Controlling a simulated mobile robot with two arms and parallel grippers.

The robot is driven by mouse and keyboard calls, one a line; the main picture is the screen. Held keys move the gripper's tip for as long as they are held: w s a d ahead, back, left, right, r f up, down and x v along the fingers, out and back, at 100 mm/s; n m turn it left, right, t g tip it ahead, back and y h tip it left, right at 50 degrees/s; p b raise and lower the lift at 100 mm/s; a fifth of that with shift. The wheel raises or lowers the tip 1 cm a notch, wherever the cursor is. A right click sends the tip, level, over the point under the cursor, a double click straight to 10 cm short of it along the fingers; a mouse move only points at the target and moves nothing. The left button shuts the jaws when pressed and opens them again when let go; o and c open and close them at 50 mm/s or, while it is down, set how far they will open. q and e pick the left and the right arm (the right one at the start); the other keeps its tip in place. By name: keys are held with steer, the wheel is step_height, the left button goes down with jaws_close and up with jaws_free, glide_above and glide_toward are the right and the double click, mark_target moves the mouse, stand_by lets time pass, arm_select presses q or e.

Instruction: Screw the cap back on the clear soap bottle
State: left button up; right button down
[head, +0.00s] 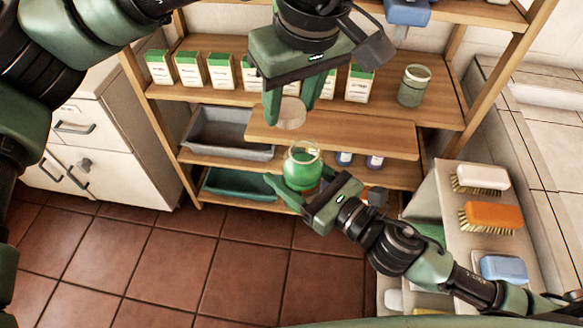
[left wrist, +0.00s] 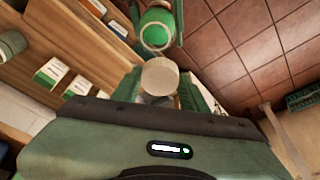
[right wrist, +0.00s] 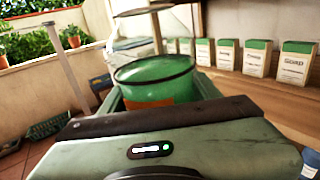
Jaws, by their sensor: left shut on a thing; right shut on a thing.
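The clear bottle (head: 303,168) holds green liquid, and its open mouth faces up. My right gripper (head: 300,190) is shut around its body and holds it upright or nearly so, in front of the shelves. The bottle also shows in the right wrist view (right wrist: 152,82) and left wrist view (left wrist: 157,28). The cap (head: 291,113), a pale round disc, is held between the fingers of my left gripper (head: 290,108), which points down. The cap also shows in the left wrist view (left wrist: 160,77). It is above the bottle, apart from it, and slightly left in the head view.
A wooden shelf unit (head: 340,138) stands behind, with soap boxes (head: 190,68), a greenish jar (head: 414,86), a grey bin (head: 232,134) and a green tray (head: 240,185). Brushes (head: 491,217) and a blue sponge (head: 502,268) lie at the right. The tiled floor (head: 180,255) is clear.

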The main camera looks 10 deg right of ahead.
arm_select(q)
steer(key=shift+s+d+r+n, duration=0.15)
steer(key=shift+s+d+r, duration=0.2)
steer(key=shift+d, duration=0.2)
steer(key=shift+s+d+r+n, duration=0.15)
steer(key=shift+s+d+r, duration=0.15)
steer(key=shift+d, duration=0.2)
steer(key=shift+f, duration=0.25)
step_height(320, 180, down, 4)
steer(key=shift+r, duration=0.15)
steer(key=shift+s, duration=0.1)
steer(key=shift+f, duration=0.85)
